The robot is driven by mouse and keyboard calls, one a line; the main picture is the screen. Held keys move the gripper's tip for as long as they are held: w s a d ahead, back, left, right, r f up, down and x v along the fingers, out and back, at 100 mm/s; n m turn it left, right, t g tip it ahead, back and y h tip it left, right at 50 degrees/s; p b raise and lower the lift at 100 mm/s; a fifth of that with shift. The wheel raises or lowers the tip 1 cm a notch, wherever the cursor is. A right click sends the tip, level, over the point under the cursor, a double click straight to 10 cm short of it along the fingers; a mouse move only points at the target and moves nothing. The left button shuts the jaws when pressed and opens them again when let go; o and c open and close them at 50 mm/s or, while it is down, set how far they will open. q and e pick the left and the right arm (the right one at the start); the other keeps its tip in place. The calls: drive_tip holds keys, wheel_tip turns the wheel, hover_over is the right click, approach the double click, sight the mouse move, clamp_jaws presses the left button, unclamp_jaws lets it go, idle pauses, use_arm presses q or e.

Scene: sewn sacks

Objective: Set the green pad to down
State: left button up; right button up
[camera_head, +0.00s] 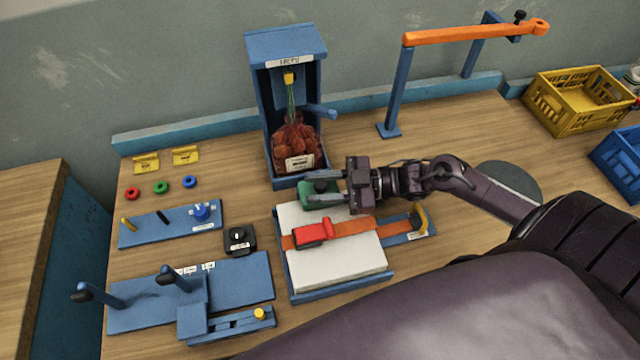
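The green pad (305,194) lies at the top edge of the white block (345,268), just in front of the blue stand that holds a red net sack. A small dark knob appears on the pad. My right gripper (314,186) reaches in from the right with its two fingers over the pad, one on each side of the knob, and they cover part of the pad. The fingers are apart, but whether they press on the knob is not clear. The pad's underside is hidden. My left gripper is out of view.
An orange strap with a red buckle (313,232) crosses the white block. The blue stand (258,115) rises behind the pad. A blue-legged orange bar (470,33) and a yellow crate (575,118) are at the back right. Blue fixtures (245,280) fill the front left.

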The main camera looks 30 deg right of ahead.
sight(320, 183)
drive_tip(key=shift+o, duration=1.4)
drive_tip(key=shift+r, duration=0.15)
wheel_tip(320, 183, up, 20)
drive_tip(key=b, duration=0.1)
